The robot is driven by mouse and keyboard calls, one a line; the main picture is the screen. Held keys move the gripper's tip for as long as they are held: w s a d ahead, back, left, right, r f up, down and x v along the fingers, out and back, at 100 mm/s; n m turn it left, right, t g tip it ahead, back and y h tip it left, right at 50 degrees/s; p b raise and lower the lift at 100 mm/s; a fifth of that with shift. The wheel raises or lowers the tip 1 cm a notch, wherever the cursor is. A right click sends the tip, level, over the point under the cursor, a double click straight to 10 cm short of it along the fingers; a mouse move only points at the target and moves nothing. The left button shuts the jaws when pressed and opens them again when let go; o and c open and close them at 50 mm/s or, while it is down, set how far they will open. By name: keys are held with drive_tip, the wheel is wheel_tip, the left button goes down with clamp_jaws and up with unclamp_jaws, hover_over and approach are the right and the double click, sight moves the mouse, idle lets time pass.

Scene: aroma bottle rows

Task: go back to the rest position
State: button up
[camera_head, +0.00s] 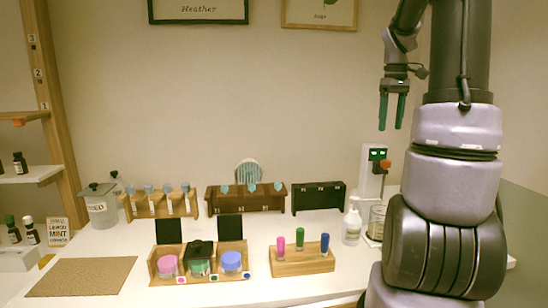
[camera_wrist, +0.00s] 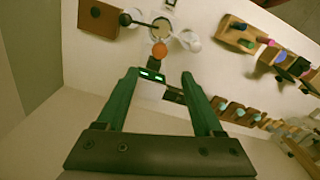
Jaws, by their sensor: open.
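My gripper (camera_head: 391,112) hangs high above the right back part of the white table in the head view, with its green fingers pointing down. It is open and empty, and the fingers are apart in the wrist view (camera_wrist: 161,78). It touches nothing. Below it stands a white device with a green display (camera_head: 377,154) and an orange part (camera_head: 384,166). The device's display (camera_wrist: 152,75) and orange part (camera_wrist: 159,49) also show between and beyond the fingers in the wrist view.
On the table (camera_head: 210,288) stand a wooden jar box (camera_head: 200,277), a block with pink, green and blue vials (camera_head: 302,264), racks of bottles (camera_head: 160,205), a dark rack (camera_head: 318,198) and a white bottle (camera_head: 352,222). A cork mat (camera_head: 83,277) lies front left. Air around my gripper is clear.

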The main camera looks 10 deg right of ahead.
drive_tip(key=s+a+r+m+t, duration=0.1)
drive_tip(key=s+a+m+t, duration=0.1)
drive_tip(key=s+a, duration=0.3)
drive_tip(key=s+a+r+m+t+y, duration=0.1)
drive_tip(key=s+a, duration=0.4)
drive_tip(key=a, duration=0.6)
drive_tip(key=s+a+r+m+t+y, duration=0.1)
drive_tip(key=s+a+m+t, duration=0.2)
drive_tip(key=s+a, duration=0.3)
drive_tip(key=shift+a+r+m+t, duration=0.3)
drive_tip(key=shift+a+t, duration=0.2)
drive_tip(key=shift+a, duration=0.7)
drive_tip(key=shift+s, duration=0.1)
